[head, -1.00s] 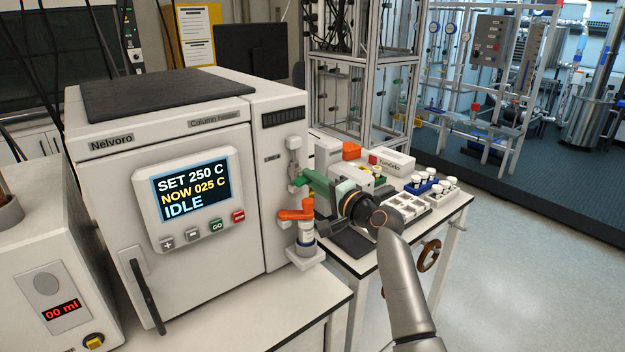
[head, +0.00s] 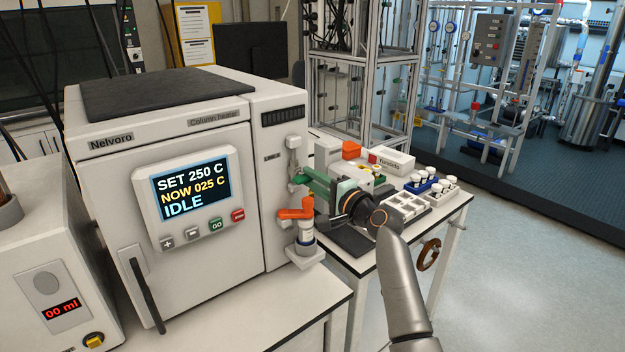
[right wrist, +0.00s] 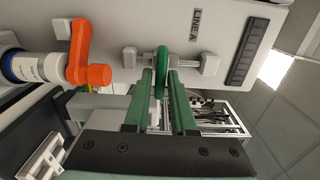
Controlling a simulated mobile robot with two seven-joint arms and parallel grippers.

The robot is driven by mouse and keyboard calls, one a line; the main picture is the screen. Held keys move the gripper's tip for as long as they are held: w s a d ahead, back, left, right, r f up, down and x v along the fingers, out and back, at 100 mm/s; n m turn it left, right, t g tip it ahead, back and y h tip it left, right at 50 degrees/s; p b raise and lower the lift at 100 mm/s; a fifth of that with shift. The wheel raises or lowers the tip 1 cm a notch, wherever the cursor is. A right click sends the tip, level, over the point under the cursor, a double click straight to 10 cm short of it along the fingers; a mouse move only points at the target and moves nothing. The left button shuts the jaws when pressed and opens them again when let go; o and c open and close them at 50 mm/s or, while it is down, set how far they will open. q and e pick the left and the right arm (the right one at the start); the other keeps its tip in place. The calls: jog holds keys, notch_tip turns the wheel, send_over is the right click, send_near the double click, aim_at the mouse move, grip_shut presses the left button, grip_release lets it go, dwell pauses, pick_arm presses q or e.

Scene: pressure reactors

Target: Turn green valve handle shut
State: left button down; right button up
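The green valve handle (right wrist: 162,60) shows in the right wrist view, set on a light valve body (right wrist: 200,63) on the front of the white column heater. My right gripper (head: 307,183) has green fingers and is at this valve in the head view, where it mostly hides the handle. In the right wrist view, the handle lies between the two fingertips of my right gripper (right wrist: 162,80), with a narrow gap showing on each side. The fingers look open around it. My left gripper is not in view.
An orange valve handle (head: 295,213) sits just below, close to my right gripper; it also shows in the right wrist view (right wrist: 88,70). The column heater (head: 190,290) displays IDLE. Behind my gripper, a side table holds vial racks (head: 405,206) and boxes.

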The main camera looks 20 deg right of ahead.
jog(key=o, duration=0.3)
jog(key=b+v, duration=0.1)
jog(key=v, duration=1.1)
jog(key=shift+s+b, duration=0.25)
jog(key=shift+b, duration=0.05)
jog(key=shift+d, duration=0.1)
jog(key=s+a+f+n+g+h, duration=0.1)
jog(key=s+f+n+g+h, duration=0.2)
jog(key=f, duration=0.9)
jog(key=s+a+f+n+g, duration=0.1)
jog(key=s+a+f+n, duration=0.15)
jog(key=s+f, duration=0.65)
jog(key=s+a+f+n+g, duration=0.2)
jog(key=s+f+n, duration=0.3)
jog(key=s+f, duration=0.4)
jog(key=s+a+f+n+g, duration=0.1)
jog(key=s+a+f+n, duration=0.2)
jog(key=s+f+n, duration=0.3)
jog(key=s+f, duration=0.3)
jog(key=shift+a+f+g+h, duration=0.35)
jog(key=shift+a+g+h, duration=0.05)
